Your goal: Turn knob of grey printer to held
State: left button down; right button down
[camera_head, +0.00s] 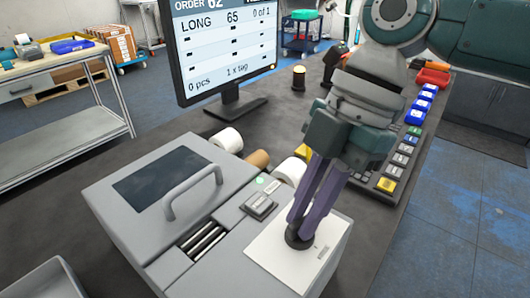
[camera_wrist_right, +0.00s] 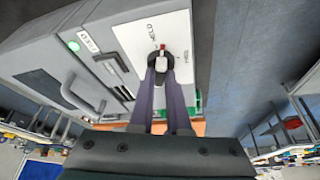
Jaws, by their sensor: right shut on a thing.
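The grey printer (camera_head: 160,215) stands on the dark table, with a white panel (camera_head: 270,262) on its right part. A round black knob (camera_head: 297,243) sits on this panel. My right gripper (camera_head: 299,228) reaches down to it with its two purple fingers close together, shut on the knob. In the right wrist view the knob (camera_wrist_right: 153,70) shows between the fingertips (camera_wrist_right: 160,68), with a red mark at its upper edge. A HELD label is above it and another label, hard to read, is to its right. My left gripper is out of view.
A monitor (camera_head: 222,45) stands behind the printer. White rolls (camera_head: 227,140) lie just behind it. A keypad with coloured keys (camera_head: 388,170) and blue bins (camera_head: 424,103) are to the right of my gripper. A grey tray (camera_head: 45,285) is at front left.

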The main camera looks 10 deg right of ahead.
jog(key=shift+w+n+g+h+b, duration=0.1)
jog(key=shift+n+g+h+b, duration=0.5)
jog(key=shift+n+b, duration=1)
jog(key=shift+n+p, duration=0.3)
jog(key=shift+n, duration=0.1)
jog(key=c, duration=0.9)
grip_release()
jog(key=b+v, duration=0.1)
jog(key=v, duration=0.9)
jog(key=shift+w+d+f, duration=0.1)
